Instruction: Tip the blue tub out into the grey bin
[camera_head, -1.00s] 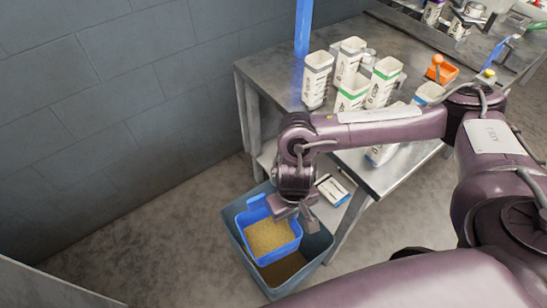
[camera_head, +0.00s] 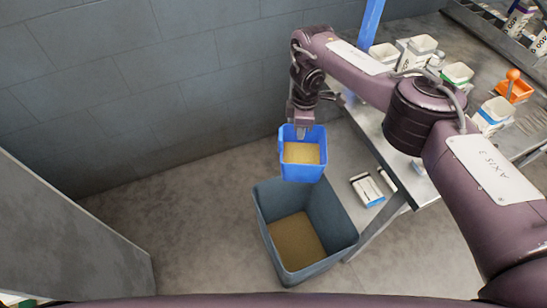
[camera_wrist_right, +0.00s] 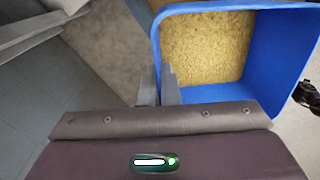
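The blue tub (camera_head: 303,171) hangs roughly upright with yellowish grain inside. In the head view it appears just beyond the far rim of the grey bin (camera_head: 345,222), apparently raised. The bin stands on the floor with brownish grain on its bottom. My right gripper (camera_head: 303,131) is at the tub's far rim. In the right wrist view its fingers (camera_wrist_right: 159,85) pinch the wall of the blue tub (camera_wrist_right: 212,95), and the grain fills the tub's bottom. My left gripper is not in view.
A metal table (camera_head: 425,187) stands right of the bin, with several white containers (camera_head: 420,48) and an orange scoop box (camera_head: 514,90). A small white-and-blue item (camera_head: 367,189) lies on its lower shelf. A grey block wall (camera_head: 190,70) is behind. Floor left of the bin is clear.

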